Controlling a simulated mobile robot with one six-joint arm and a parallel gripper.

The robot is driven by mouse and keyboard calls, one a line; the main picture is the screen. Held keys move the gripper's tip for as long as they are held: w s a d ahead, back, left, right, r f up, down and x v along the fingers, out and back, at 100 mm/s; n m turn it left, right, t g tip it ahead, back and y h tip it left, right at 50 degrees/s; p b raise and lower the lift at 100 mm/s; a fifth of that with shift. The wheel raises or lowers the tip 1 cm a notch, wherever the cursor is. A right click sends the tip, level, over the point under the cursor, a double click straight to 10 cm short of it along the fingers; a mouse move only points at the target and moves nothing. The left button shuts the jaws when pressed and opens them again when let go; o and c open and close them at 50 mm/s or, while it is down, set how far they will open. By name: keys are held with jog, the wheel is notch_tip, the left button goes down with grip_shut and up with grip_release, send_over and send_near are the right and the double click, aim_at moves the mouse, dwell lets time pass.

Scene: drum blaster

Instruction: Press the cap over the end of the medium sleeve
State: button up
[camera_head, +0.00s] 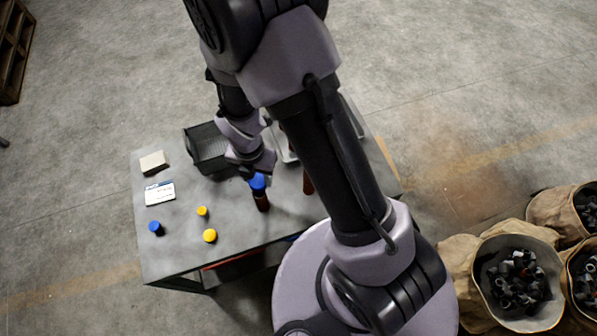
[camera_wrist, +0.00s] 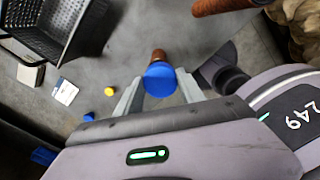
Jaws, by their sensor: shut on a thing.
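My gripper (camera_wrist: 160,84) is shut on a blue cap (camera_wrist: 160,76), with one finger on each side of it. The cap (camera_head: 258,182) also shows in the head view, below my wrist. A brown sleeve (camera_head: 262,202) stands on the table right by the cap, and the cap covers its upper end from view. In the wrist view the sleeve (camera_wrist: 158,54) shows just beyond the cap, in line with it. I cannot tell whether the cap is seated or only resting against the end. Another, longer-looking brown sleeve (camera_head: 308,184) stands to the right, partly hidden by my arm.
Loose on the grey table (camera_head: 180,255) are a blue cap (camera_head: 156,228) and two yellow caps (camera_head: 202,211) (camera_head: 210,236). A black mesh basket (camera_head: 207,146), a white card (camera_head: 160,193) and a pale block (camera_head: 154,162) lie farther back. Sacks of dark parts (camera_head: 518,280) stand right.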

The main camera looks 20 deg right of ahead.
jog(key=shift+w+r, duration=0.1)
jog(key=shift+r, duration=0.05)
jog(key=shift+a+f, duration=0.15)
jog(key=shift+f, duration=0.05)
jog(key=f+b, duration=0.4)
jog(key=shift+a+f, duration=0.3)
jog(key=shift+f, duration=0.1)
jog(key=shift+f+b, duration=0.25)
jog(key=shift+b, duration=0.1)
jog(key=shift+f, duration=0.15)
jog(key=shift+f+b, duration=0.35)
jog(key=shift+f+b, duration=0.3)
jog(key=shift+f, duration=0.1)
dwell(0.9)
